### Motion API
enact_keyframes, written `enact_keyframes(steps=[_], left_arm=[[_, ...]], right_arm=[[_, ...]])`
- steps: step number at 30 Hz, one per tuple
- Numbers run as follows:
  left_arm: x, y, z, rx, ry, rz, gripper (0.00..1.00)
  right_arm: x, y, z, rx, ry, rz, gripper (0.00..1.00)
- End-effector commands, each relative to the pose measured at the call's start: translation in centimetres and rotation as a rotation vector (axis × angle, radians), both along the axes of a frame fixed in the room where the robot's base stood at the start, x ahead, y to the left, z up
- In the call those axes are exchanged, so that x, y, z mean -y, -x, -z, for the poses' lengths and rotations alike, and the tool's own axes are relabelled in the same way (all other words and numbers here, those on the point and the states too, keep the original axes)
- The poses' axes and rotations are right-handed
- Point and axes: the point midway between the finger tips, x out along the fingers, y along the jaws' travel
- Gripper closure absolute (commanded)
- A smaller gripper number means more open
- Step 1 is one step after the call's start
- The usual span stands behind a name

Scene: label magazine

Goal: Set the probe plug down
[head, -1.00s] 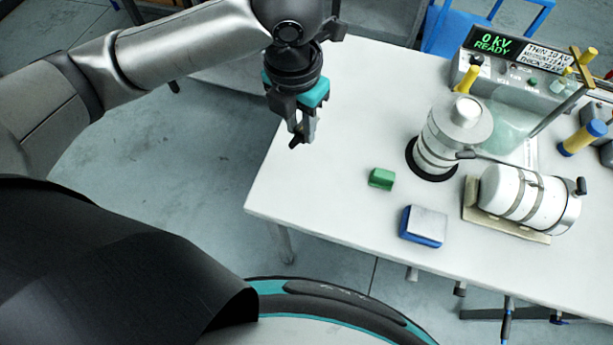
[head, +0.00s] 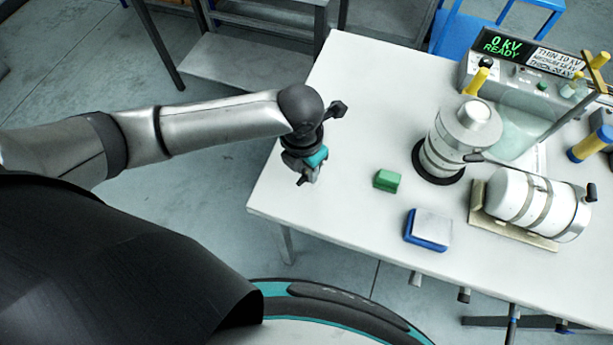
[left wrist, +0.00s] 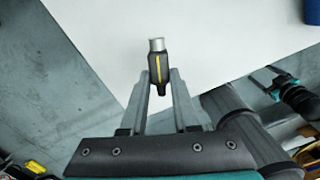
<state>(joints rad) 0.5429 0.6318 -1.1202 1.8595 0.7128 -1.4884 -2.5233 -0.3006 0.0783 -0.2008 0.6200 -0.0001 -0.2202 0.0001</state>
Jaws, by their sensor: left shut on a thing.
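My left gripper (head: 303,180) is above the white table (head: 300,222) near its left edge in the head view. In the left wrist view, my left gripper (left wrist: 158,85) is shut on the probe plug (left wrist: 157,62), a dark plug with a yellow stripe and a silver metal end. The plug sits between the fingertips with its metal end pointing up in the picture, over the white tabletop. In the head view the plug is too small and covered to make out clearly. My right gripper is in neither view.
A green block (head: 387,181) and a blue-and-white pad (head: 427,229) lie right of the gripper. Beyond stand a white cylinder on a black ring (head: 447,150), a lying white cylinder (head: 527,203) and a console (head: 525,75) reading 0 kV READY. The table's left front corner is bare.

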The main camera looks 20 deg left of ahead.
Motion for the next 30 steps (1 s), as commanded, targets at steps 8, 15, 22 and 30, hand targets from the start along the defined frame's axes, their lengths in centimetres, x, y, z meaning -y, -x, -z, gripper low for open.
enact_keyframes(steps=[8, 15, 22, 30], left_arm=[[0.0, 0.1, 3.9, -0.002, -0.002, -0.001, 1.00], [0.0, 0.1, 4.0, -0.001, 0.000, 0.000, 1.00], [0.0, 0.1, 4.3, -0.001, 0.000, -0.001, 0.67], [0.0, 0.1, 4.3, -0.001, 0.000, 0.000, 0.41]], right_arm=[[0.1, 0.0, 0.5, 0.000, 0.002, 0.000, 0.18], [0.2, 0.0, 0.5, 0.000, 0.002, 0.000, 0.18], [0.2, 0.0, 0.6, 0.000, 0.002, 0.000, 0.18], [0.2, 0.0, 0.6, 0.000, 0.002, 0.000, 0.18]])
